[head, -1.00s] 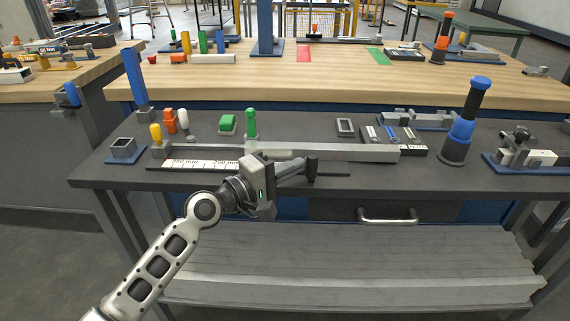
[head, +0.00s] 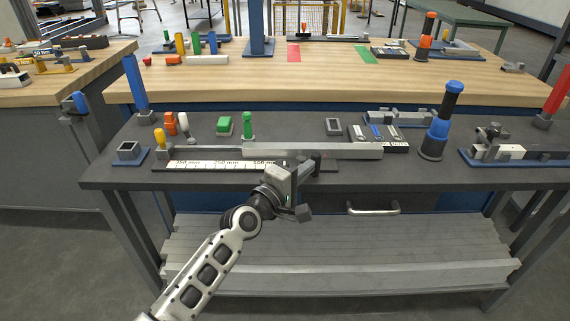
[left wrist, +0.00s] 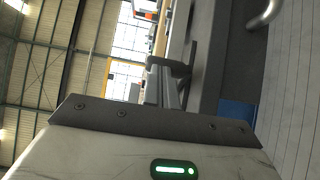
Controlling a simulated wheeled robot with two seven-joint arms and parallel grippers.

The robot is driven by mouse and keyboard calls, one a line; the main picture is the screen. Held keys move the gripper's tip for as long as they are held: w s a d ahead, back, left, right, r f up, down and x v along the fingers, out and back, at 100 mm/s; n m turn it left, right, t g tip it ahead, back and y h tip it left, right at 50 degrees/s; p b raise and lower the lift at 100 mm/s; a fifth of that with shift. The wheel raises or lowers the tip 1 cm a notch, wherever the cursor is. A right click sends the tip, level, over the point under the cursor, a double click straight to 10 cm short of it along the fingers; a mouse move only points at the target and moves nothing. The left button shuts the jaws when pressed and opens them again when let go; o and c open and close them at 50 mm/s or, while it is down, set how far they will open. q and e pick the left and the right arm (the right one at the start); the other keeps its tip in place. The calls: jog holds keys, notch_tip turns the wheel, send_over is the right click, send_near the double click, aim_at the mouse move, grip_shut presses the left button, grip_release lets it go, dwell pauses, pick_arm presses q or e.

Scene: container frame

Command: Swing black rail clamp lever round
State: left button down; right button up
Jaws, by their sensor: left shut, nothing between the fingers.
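My left gripper (head: 308,172) is shut and empty at the front edge of the dark bench, close to the right end of the scale strip. Its shut fingers also show in the left wrist view (left wrist: 168,72). A long grey rail (head: 345,151) lies along the bench just behind the gripper, with a millimetre scale (head: 205,165) before it. I cannot make out a black clamp lever on this rail for certain; the gripper covers part of the front. A clamp fixture with a dark knob (head: 492,131) stands on a blue base at the right. My right gripper is out of view.
A blue-and-black post (head: 440,125), a green upright handle (head: 248,125) and a small grey frame (head: 334,125) stand behind the rail. A drawer handle (head: 373,209) juts out below the bench edge. Grey slats (head: 340,255) fill the lower shelf.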

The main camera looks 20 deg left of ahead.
pick_arm(q)
jog(key=shift+w+d, duration=0.25)
jog(key=shift+d, duration=0.5)
jog(key=w+d+b, duration=0.1)
jog(key=w+d, duration=0.1)
jog(key=d, duration=0.1)
jog(key=shift+w+d, duration=0.1)
jog(key=shift+w, duration=0.3)
jog(key=shift+w+d, duration=0.2)
jog(key=shift+w, duration=0.15)
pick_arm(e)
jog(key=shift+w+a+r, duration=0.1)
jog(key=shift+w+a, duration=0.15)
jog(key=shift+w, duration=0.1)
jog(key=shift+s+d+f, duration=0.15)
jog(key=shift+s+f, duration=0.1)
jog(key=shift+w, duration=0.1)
